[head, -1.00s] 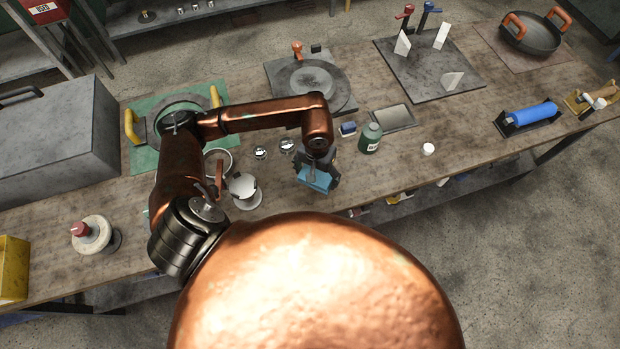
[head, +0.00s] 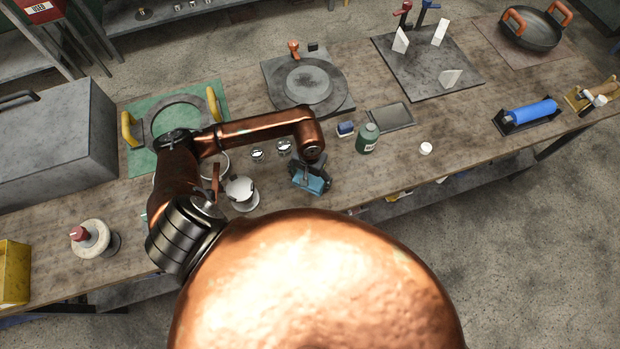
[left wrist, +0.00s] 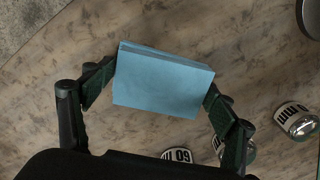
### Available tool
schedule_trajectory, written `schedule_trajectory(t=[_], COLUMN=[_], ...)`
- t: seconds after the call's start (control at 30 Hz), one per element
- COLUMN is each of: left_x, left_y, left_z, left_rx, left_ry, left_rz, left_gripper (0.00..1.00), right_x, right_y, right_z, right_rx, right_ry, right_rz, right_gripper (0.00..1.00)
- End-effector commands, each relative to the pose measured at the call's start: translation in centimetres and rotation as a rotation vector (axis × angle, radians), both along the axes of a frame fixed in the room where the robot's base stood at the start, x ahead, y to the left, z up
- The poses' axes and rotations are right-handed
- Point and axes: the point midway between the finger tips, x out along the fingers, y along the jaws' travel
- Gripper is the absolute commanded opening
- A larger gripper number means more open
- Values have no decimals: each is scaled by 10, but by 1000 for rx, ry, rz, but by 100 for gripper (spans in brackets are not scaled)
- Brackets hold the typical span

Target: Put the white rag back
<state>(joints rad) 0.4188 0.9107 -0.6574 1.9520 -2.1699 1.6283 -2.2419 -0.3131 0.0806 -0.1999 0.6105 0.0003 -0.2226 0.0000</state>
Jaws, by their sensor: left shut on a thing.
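My left gripper (head: 311,178) is shut on a light blue, flat-sided block or folded pad (head: 309,182), above the near part of the workbench. In the left wrist view this blue thing (left wrist: 163,82) sits between the two dark fingers, with its broad face toward the camera. Whether it touches the bench is unclear. I cannot make out a white rag for certain in either view. My right gripper is not in view.
A flat grey tray (head: 391,118) lies empty behind a green bottle (head: 367,138) and a small blue block (head: 346,129). Small shiny weights (head: 284,147) and a white-topped round item (head: 241,190) stand left of my gripper.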

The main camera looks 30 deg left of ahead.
Motion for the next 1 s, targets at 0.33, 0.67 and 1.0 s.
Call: schedule_trajectory(t=[0.33,0.67,1.0], left_x=[0,0,2], left_y=[0,0,1], left_z=[-1,2,57], left_rx=[0,-1,3], left_ry=[0,0,-7], left_rz=[0,0,-3], left_gripper=[96,96,96], right_x=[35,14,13], right_y=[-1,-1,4], right_z=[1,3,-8], right_rx=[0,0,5], right_ry=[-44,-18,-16], right_rz=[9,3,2], right_gripper=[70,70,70])
